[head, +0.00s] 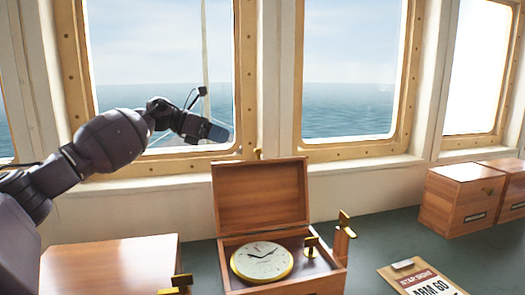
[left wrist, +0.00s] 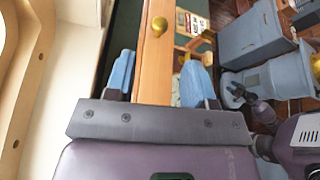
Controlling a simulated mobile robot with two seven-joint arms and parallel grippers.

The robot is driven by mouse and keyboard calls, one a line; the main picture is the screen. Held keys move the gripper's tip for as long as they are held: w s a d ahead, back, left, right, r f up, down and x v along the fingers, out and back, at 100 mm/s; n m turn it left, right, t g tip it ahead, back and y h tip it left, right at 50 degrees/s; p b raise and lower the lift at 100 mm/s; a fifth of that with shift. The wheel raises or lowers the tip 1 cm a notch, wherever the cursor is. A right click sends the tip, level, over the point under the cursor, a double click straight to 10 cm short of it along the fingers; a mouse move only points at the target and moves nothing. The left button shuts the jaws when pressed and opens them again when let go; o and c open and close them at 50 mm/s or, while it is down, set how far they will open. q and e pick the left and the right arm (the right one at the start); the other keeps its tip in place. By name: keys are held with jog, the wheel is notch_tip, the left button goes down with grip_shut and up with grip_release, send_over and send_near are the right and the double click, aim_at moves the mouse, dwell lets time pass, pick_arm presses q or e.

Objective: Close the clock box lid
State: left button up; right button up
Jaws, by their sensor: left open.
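The clock box (head: 330,284) stands on the dark desk in the head view, with a round gold-rimmed clock (head: 262,262) inside. Its wooden lid (head: 260,197) is open and upright, with a small brass knob (head: 258,153) on its top edge. My left gripper (head: 216,133) is open and empty, above and left of the lid in the head view. In the left wrist view the lid's narrow edge (left wrist: 152,75) runs between the two blue fingertips (left wrist: 158,78), with the knob (left wrist: 158,26) beyond; I cannot tell whether they touch.
A closed wooden box (head: 110,268) stands at the left and further boxes (head: 458,198) at the right. A clipboard (head: 422,280) lies right of the clock box. Windows (head: 350,70) and their sill line the back. Desk between clock box and right boxes is mostly clear.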

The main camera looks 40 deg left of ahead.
pick_arm(q)
jog(key=x, duration=1)
jog(key=shift+d+b, duration=0.1)
jog(key=shift+b, duration=0.25)
grip_shut()
